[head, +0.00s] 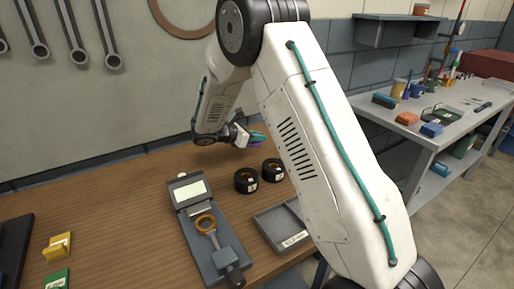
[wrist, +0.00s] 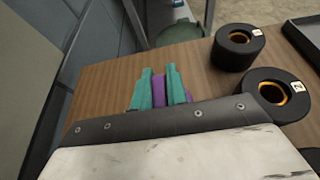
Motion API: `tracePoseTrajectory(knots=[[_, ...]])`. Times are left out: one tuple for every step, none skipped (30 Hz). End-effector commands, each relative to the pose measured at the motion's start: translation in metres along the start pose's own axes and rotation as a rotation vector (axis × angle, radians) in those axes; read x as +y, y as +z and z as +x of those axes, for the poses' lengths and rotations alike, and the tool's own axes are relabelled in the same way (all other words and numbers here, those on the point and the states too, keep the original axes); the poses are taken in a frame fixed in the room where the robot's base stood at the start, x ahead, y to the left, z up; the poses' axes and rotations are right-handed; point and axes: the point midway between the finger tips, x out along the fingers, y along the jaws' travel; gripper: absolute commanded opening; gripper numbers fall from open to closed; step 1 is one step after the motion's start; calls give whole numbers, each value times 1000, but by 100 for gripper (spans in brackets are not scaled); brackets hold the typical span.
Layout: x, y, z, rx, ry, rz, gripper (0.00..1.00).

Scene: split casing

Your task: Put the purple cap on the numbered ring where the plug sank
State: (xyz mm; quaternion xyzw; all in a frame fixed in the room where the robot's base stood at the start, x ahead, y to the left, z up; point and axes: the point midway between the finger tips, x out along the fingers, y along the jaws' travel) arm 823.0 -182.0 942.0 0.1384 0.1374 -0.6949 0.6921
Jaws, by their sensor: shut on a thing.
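My gripper (wrist: 160,88) has teal fingers and is shut on the purple cap (wrist: 158,92), which shows between them in the wrist view. In the head view the purple cap (head: 258,141) is a small patch at my gripper, above the back of the wooden table. Two black rings with orange inner edges and white tags stand on the table, a nearer one (head: 246,181) and a farther one (head: 273,170). In the wrist view, one ring (wrist: 268,103) is tagged 2; the other ring's (wrist: 237,48) number is unclear. I cannot make out a plug in either ring.
A grey device with a screen (head: 190,190) and an orange-brown loop (head: 205,222) lies left of the rings. A grey tray (head: 272,232) is in front of them, partly behind my arm. Yellow (head: 58,246) and green (head: 56,281) blocks lie at the left. The table's back left is clear.

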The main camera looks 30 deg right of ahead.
Motion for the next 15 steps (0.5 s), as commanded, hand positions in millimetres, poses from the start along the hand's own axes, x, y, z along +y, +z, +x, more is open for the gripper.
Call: tracePoseTrajectory(knots=[[0,11,-4,0,2,4,0],[0,15,-6,1,2,3,0],[0,21,-9,1,2,3,0],[0,25,-11,1,2,3,0],[1,28,-13,0,3,1,0],[1,31,-17,0,7,-1,0],[2,33,-21,0,11,-3,0],[3,35,-25,0,17,-4,0],[4,38,-33,0,26,-8,0],[5,41,-40,0,34,-11,0],[5,42,-48,0,45,-16,0],[3,42,-60,0,62,-23,0],[-1,42,-69,0,75,-30,0],[-6,40,-79,0,87,-36,0],[-15,38,-92,1,103,-43,0]])
